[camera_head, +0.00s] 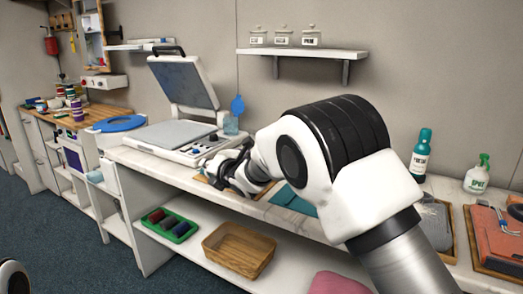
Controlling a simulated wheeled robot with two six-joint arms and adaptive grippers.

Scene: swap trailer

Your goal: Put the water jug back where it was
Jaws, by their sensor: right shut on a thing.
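A small see-through, light-blue vessel (231,125), which looks like the water jug, shows beside the press, with a blue shape (237,105) just above it. Its lower part is hidden behind my right arm. My right gripper (209,170) is low over the counter, in front of the press's right corner. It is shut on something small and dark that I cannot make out. I cannot tell whether the gripper touches the vessel. My left gripper is not in view.
The heat press (180,138) stands open on the white counter (140,160). A green tray (170,226) and a wooden bin (238,249) sit on the shelf below. A teal bottle (421,155) and a spray bottle (478,175) stand at the right. My right arm covers the counter's middle.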

